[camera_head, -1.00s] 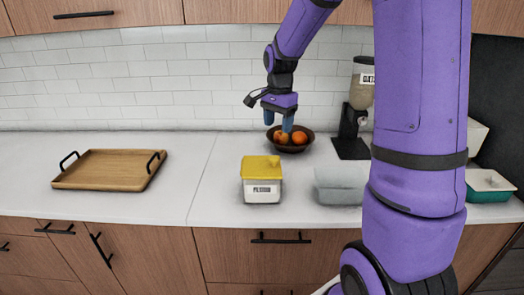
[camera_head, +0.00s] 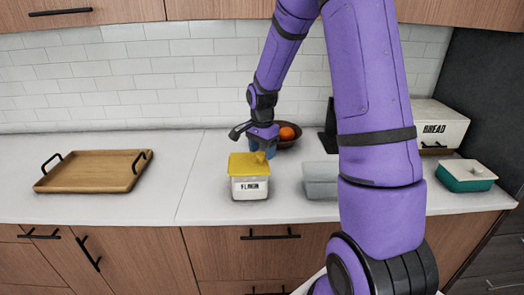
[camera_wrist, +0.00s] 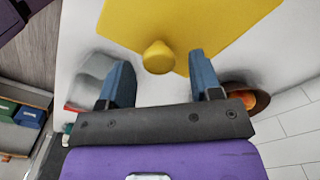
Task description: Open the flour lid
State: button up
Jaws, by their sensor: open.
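The flour container (camera_head: 250,188) is a white box with a black label, standing on the white counter. Its yellow lid (camera_head: 248,163) sits on top, with a small knob at the right side. My gripper (camera_head: 262,151) is just behind and right of the lid. In the wrist view, my gripper (camera_wrist: 160,80) is open, with its two blue fingers apart. The yellow knob (camera_wrist: 158,57) shows between and slightly beyond the fingertips, and the yellow lid (camera_wrist: 200,25) fills the upper middle. Whether the fingers touch the lid cannot be told.
A grey container (camera_head: 320,180) stands right of the flour, partly behind my arm. A fruit bowl (camera_head: 290,140) is behind my gripper. A wooden tray (camera_head: 92,172) lies at left, with clear counter between. A bread box (camera_head: 432,128) and teal dish (camera_head: 465,180) are at right.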

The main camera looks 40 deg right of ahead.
jog(key=shift+f, duration=0.15)
jog(key=shift+c, duration=0.4)
grip_shut()
